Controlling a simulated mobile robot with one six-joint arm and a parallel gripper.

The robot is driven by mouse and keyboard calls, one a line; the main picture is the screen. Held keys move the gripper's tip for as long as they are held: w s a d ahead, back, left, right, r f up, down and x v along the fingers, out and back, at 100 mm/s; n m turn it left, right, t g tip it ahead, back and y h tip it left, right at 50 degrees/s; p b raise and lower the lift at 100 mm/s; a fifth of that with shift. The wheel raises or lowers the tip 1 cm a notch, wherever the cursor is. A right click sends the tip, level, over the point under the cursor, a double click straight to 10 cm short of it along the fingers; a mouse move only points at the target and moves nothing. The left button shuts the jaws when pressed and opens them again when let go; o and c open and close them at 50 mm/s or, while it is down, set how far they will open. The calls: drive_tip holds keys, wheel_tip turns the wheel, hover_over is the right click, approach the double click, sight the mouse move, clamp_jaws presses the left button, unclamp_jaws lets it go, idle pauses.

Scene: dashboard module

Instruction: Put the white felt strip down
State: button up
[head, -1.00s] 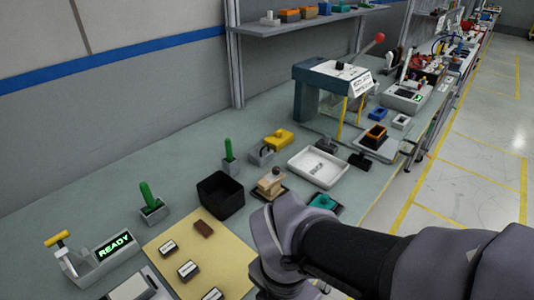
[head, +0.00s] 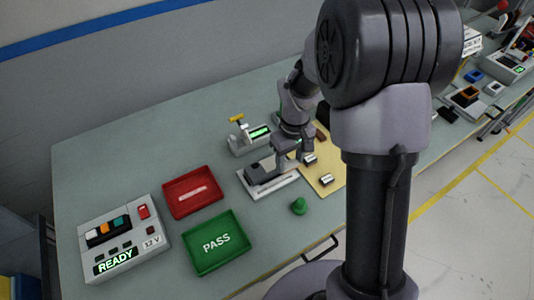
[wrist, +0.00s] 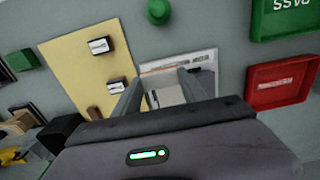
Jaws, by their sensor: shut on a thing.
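My gripper (wrist: 160,95) is low over the near side of the bench, pointing down, with its two fingers a little apart around something thin. A pale patch (wrist: 166,98) shows between the fingers in the wrist view; I cannot clearly tell the white felt strip from the pale plate behind it. In the head view my gripper (head: 300,156) is at the right of a white-based fixture (head: 284,186) with a dark grey block. The strip is too small or hidden there. The fixture's printed plate (wrist: 205,58) lies just beyond the fingertips.
A green PASS tray (head: 240,258) and a red tray (head: 170,190) lie left of the fixture. A READY box (head: 125,240) stands further left. A tan mat (head: 327,185) with small labelled blocks lies right. A green knob (head: 299,207) stands in front.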

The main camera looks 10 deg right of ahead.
hover_over(273, 163)
drive_tip(key=shift+w+f, duration=0.15)
drive_tip(key=shift+f, duration=0.2)
wheel_tip(273, 163, down, 4)
drive_tip(key=shift+r+b, duration=0.2)
drive_tip(key=shift+b, duration=0.8)
drive_tip(key=shift+r, duration=0.1)
drive_tip(key=o, duration=1.3)
